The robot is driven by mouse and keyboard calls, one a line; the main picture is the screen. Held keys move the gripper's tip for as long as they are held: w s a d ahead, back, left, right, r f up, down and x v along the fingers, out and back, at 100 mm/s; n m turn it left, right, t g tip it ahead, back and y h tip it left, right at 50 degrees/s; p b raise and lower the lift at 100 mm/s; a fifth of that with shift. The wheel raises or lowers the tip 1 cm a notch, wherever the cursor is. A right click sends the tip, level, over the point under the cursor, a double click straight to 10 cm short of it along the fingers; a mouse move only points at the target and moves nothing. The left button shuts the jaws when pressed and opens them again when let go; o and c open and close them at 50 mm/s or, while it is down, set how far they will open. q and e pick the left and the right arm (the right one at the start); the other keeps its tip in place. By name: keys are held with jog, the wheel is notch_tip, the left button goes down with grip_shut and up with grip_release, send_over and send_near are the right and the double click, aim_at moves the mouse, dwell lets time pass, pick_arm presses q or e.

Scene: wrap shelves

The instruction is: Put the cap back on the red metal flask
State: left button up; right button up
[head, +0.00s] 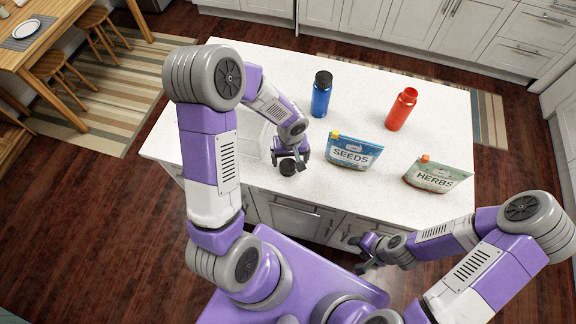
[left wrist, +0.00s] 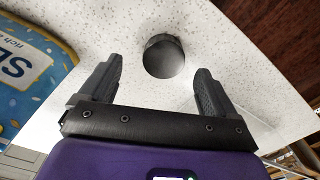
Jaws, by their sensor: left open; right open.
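The red metal flask (head: 402,109) stands upright and uncapped at the back right of the white counter in the head view. A small black cap (head: 288,168) sits on the counter near its front edge. My left gripper (head: 290,157) is just above the cap, open and empty. In the left wrist view the cap (left wrist: 164,57) lies ahead of the two open fingers (left wrist: 157,88), between their lines and apart from both. My right gripper (head: 361,254) is open and empty, low in front of the counter's front edge.
A blue flask (head: 321,94) with a black cap stands back and right of my left gripper. A seeds pouch (head: 353,151) and a herbs pouch (head: 437,175) stand near the front of the counter (head: 395,77). The counter between the two flasks is clear.

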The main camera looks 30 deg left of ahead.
aim_at(288, 166)
pick_arm(q)
jog(key=f, duration=0.4)
jog(key=shift+s+a, duration=0.25)
jog(key=shift+w+f, duration=0.1)
jog(key=shift+f, duration=0.5)
jog(key=c, duration=1.1)
notch_tip(288, 166, up, 10)
jog(key=shift+r+p, duration=0.1)
jog(key=shift+p, duration=0.35)
